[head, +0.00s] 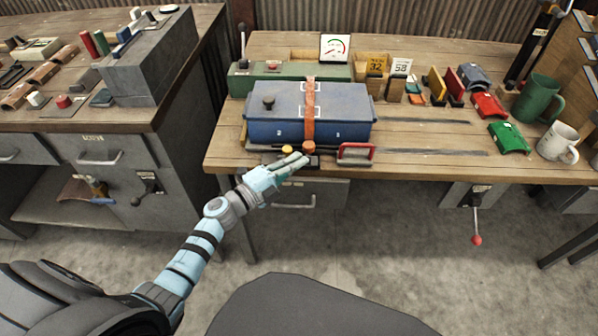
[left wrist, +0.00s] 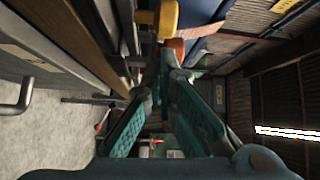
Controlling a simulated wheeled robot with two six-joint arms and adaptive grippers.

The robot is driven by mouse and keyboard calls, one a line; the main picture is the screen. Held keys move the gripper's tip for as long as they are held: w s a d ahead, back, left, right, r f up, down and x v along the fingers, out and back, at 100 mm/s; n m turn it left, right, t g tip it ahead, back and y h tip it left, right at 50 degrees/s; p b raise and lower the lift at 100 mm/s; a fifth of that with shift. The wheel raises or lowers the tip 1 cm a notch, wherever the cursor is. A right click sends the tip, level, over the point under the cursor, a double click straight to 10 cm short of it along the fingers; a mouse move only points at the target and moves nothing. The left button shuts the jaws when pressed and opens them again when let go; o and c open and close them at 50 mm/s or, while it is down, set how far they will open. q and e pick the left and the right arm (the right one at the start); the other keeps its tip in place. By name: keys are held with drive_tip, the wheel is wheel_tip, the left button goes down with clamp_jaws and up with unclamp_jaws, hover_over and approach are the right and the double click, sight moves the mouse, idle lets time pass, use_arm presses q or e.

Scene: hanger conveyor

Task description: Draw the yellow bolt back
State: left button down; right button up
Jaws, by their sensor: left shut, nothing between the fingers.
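The yellow bolt's round yellow knob (head: 287,149) shows in the head view at the front edge of the bench, in front of the blue box (head: 335,112). In the left wrist view the yellow knob (left wrist: 165,18) is at the top, above the fingers. My left gripper (head: 303,160) is shut and empty, just in front of and slightly right of the yellow knob; I cannot tell whether it touches it. An orange knob (head: 308,147) sits right of the yellow one, close to the fingertips. The bolt's bar is mostly hidden. My right gripper is not in view.
An orange strap (head: 310,100) crosses the blue box. A red-framed clamp-like piece (head: 356,153) lies just right of the fingers. A green mug (head: 538,98) and a white mug (head: 559,143) stand at the right. The bench (head: 430,165) is fairly clear at front right.

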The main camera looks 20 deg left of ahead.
use_arm(q)
drive_tip(key=shift+a, duration=0.45)
drive_tip(key=a, duration=0.1)
drive_tip(key=s+a, duration=0.1)
drive_tip(key=a, duration=0.2)
drive_tip(key=shift+s+a+b, duration=0.35)
drive_tip(key=shift+a+b, duration=0.05)
drive_tip(key=shift+d, duration=0.1)
drive_tip(key=shift+d+r+p, duration=0.1)
drive_tip(key=shift+d+p, duration=0.1)
drive_tip(key=shift+p, duration=0.1)
drive_tip(key=p, duration=0.1)
approach(288, 153)
drive_tip(key=s, duration=0.2)
drive_tip(key=s+d, duration=0.1)
drive_tip(key=s, duration=0.1)
drive_tip(key=shift+s+d, duration=0.2)
